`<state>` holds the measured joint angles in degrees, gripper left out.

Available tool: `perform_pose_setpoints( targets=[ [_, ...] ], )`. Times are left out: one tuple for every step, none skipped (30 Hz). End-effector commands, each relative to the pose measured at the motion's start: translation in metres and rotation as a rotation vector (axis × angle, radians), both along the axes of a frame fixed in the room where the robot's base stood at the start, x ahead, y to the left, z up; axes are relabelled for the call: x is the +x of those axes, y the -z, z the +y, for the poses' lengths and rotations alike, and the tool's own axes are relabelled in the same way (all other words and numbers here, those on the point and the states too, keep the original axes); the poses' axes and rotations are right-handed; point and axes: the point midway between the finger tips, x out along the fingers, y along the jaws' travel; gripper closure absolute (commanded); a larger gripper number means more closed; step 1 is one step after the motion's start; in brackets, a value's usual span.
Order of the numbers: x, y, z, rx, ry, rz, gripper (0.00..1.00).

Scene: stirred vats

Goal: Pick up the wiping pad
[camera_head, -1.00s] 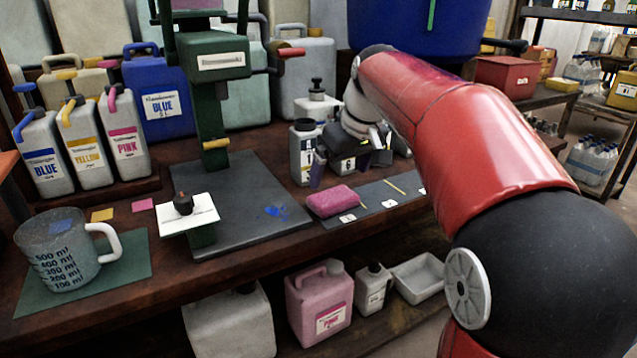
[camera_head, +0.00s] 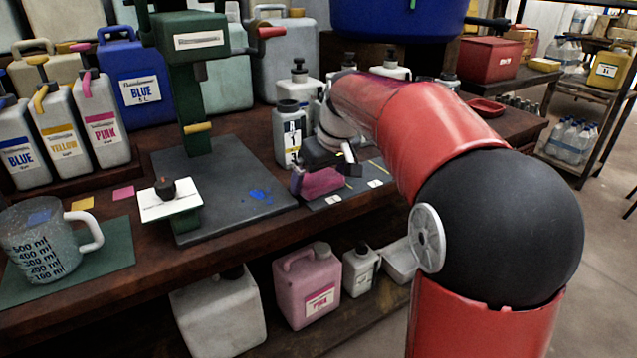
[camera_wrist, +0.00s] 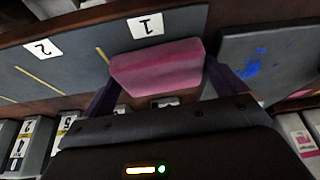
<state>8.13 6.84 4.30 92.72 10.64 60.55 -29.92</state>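The wiping pad is a pink block (camera_head: 322,183) on the dark numbered mat at the bench's front edge. In the wrist view the pad (camera_wrist: 158,67) lies beside the label marked 1. My gripper (camera_head: 324,174) is low over the mat, pointing down at the pad. In the wrist view its two purple fingers (camera_wrist: 163,78) stand spread at the pad's left and right ends. The gripper looks open; whether the fingers touch the pad is hard to tell. The gripper body hides part of the pad's near side.
A grey board with a blue stain (camera_head: 225,195) lies left of the pad, under a green press (camera_head: 190,80). A bottle marked 1 (camera_head: 287,135) stands behind the gripper, close to it. A measuring jug (camera_head: 40,240) is at the far left. Jugs stand on the lower shelf.

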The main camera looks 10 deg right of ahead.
Motion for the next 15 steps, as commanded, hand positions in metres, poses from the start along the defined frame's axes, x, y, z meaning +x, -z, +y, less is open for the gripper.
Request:
perform_pose_setpoints(
  targets=[
    [0.0000,-0.0002,0.0000,0.000,0.000,0.000,0.10],
    [0.0000,-0.0003,0.0000,0.000,0.000,0.000,0.14],
    [0.0000,-0.0003,0.0000,0.000,0.000,0.000,0.19],
    [-0.0001,-0.0004,0.0000,0.000,0.000,0.000,0.23],
    [-0.0001,-0.0004,0.0000,0.000,0.000,0.000,0.27],
    [-0.0001,-0.0004,0.0001,0.000,0.000,0.000,0.31],
    [0.0000,-0.0005,0.0001,0.000,0.000,-0.001,0.31],
    [0.0000,-0.0005,0.0001,0.000,0.000,-0.001,0.31],
    [0.0000,-0.0006,0.0000,0.000,0.000,-0.001,0.31],
    [-0.0001,-0.0006,-0.0001,0.000,0.000,-0.001,0.31],
    [0.0000,-0.0006,0.0000,0.000,0.000,-0.001,0.31],
    [0.0000,-0.0009,0.0000,0.000,0.000,-0.001,0.31],
    [0.0000,-0.0012,0.0000,0.000,0.000,-0.001,0.31],
    [0.0001,-0.0019,0.0000,0.000,0.000,-0.001,0.31],
    [0.0001,-0.0034,-0.0001,0.000,0.000,-0.002,0.31]
  ],
)
